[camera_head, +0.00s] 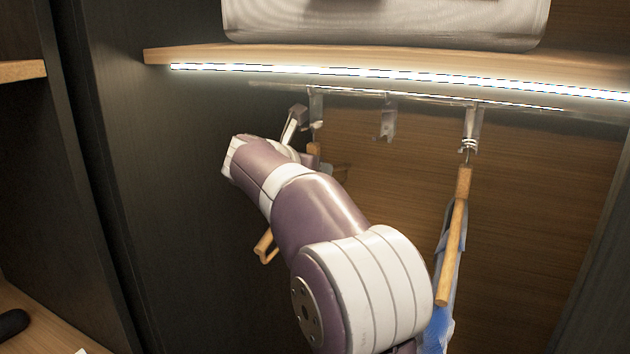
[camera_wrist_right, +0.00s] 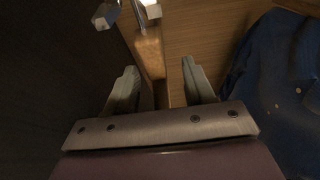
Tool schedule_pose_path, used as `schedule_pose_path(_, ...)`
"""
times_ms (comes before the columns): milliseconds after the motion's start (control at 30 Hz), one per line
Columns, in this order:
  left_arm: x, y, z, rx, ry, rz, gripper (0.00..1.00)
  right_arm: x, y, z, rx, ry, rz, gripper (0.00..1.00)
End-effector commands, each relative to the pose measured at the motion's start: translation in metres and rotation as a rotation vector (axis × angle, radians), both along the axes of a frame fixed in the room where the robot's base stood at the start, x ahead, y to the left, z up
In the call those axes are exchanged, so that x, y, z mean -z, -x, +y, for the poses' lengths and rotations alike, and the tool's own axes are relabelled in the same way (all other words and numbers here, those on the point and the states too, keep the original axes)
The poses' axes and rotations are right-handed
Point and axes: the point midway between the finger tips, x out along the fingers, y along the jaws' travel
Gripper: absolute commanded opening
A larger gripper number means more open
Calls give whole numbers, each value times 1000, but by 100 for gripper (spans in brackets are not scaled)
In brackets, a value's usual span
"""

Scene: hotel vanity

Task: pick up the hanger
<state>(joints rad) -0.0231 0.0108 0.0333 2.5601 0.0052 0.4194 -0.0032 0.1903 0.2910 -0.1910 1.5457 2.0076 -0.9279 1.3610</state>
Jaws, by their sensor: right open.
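A wooden hanger (camera_head: 265,245) hangs from the rail at the left, mostly hidden behind my right arm in the head view. In the right wrist view the hanger (camera_wrist_right: 150,55) stands upright between the two fingers of my right gripper (camera_wrist_right: 159,66). These fingers are apart, one on each side of the wood, with gaps showing. In the head view my right arm hides most of this gripper. A second wooden hanger (camera_head: 452,240) with a blue garment (camera_head: 438,328) hangs further right. My left gripper is not in view.
A metal rail (camera_head: 430,98) with hooks runs under a lit wooden shelf (camera_head: 590,70). A light-coloured case (camera_head: 390,22) rests on the shelf. A dark side wall (camera_head: 150,180) stands close on the left. The blue garment (camera_wrist_right: 283,90) fills the right of the wrist view.

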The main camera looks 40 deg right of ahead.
Motion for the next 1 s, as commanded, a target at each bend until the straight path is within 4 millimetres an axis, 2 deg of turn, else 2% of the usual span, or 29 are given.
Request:
schedule_pose_path(33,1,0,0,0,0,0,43,0,0,0,0,0,0,53)
schedule_pose_path(200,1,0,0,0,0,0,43,0,0,1,0,0,1,0)
schedule_pose_path(533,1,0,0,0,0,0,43,-1,0,1,0,0,0,0)
schedule_pose_path(700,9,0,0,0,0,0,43,-14,0,2,-1,0,-3,0)
schedule_pose_path(867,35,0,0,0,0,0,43,-8,17,36,-6,1,-3,0)
schedule_pose_path(1000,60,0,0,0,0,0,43,-5,38,76,-8,0,-5,0)
